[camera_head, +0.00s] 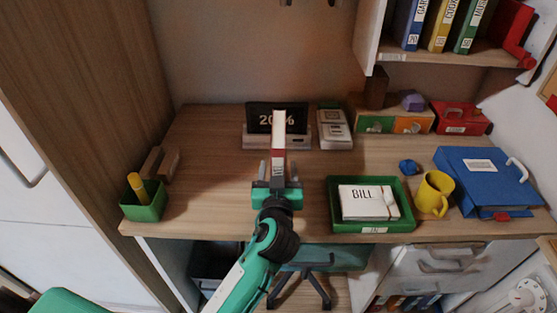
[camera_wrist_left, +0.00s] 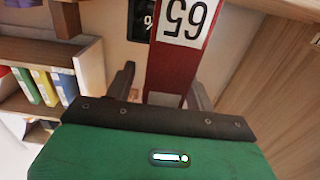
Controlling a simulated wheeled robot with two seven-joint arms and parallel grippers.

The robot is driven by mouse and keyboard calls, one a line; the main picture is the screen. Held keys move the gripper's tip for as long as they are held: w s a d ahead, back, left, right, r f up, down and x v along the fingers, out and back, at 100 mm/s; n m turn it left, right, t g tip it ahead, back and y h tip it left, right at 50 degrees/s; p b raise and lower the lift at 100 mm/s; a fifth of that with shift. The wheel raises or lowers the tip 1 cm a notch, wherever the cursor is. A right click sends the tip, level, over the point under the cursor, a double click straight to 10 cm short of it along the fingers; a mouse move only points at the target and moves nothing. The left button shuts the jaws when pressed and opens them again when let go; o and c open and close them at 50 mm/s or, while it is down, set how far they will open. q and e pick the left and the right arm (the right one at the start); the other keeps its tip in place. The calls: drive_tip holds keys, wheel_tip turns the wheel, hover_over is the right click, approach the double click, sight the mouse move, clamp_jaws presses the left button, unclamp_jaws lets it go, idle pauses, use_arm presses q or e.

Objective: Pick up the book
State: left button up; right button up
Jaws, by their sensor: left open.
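A narrow upright book (camera_head: 278,141), pale at the top and red lower down, stands at the middle of the desk. My left gripper (camera_head: 278,170) is at the book's near end. Its two fingers (camera_wrist_left: 160,82) are open, with the book's lower part between them, nearer the right-hand finger. A gap shows by the other finger. The book's base is hidden behind the gripper. My right gripper is in neither view.
A "20%" display (camera_head: 263,119) and a calculator-like device (camera_head: 334,129) stand behind. A green tray (camera_head: 345,226) with bills, a yellow mug (camera_head: 433,193) and a blue binder (camera_head: 482,177) lie right. A green pen cup (camera_head: 145,205) stands left. Desk (camera_head: 215,180) left of the gripper is clear.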

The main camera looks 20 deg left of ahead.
use_arm(q)
clamp_jaws()
drive_tip(key=shift+r, duration=0.25)
